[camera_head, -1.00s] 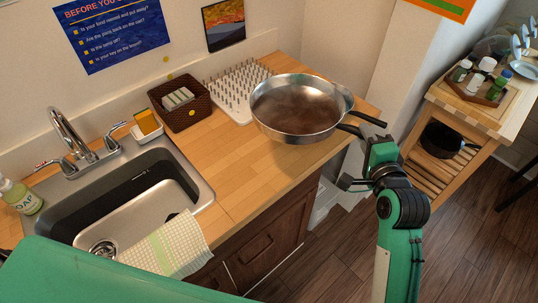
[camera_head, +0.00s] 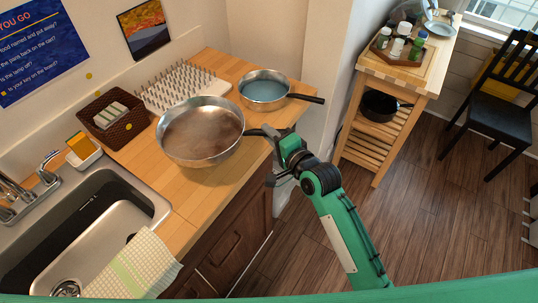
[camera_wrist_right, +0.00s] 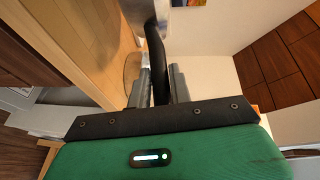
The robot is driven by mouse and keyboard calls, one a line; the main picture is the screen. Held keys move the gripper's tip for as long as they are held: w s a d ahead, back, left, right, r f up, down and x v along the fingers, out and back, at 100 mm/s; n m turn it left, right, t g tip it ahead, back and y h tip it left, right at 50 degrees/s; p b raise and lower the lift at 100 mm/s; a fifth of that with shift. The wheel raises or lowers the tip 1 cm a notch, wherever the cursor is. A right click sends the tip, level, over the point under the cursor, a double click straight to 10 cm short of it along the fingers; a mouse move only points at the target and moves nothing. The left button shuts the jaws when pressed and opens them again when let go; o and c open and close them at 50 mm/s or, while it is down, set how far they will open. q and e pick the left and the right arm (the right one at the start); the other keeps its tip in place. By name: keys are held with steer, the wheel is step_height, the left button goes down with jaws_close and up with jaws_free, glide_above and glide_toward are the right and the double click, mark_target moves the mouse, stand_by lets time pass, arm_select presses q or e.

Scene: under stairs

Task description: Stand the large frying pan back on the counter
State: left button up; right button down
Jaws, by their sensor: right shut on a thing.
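The large frying pan (camera_head: 201,131) is silver with a brown-stained inside and looks roughly level over the wooden counter (camera_head: 187,197). I cannot tell whether its base touches the counter. My right gripper (camera_head: 272,150) is at the counter's front edge, shut on the pan's black handle. In the right wrist view the handle (camera_wrist_right: 156,62) runs between the two fingers (camera_wrist_right: 160,86), and part of the silver pan (camera_wrist_right: 138,10) shows at the top. My left gripper is not in view.
A smaller pan (camera_head: 264,90) with a blue inside stands on the counter to the right. A peg rack (camera_head: 180,86) and brown basket (camera_head: 112,120) are behind. The sink (camera_head: 85,232) and a cloth (camera_head: 136,264) are at left. A wooden cart (camera_head: 404,84) stands beyond.

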step_height(320, 180, down, 9)
steer(key=shift+f+p, duration=0.2)
steer(key=shift+p, duration=0.25)
steer(key=shift+f, duration=0.15)
steer(key=c, duration=1.3)
jaws_free()
steer(key=shift+f, duration=0.1)
steer(key=shift+b+v, duration=1.35)
steer(key=shift+v, duration=4.7)
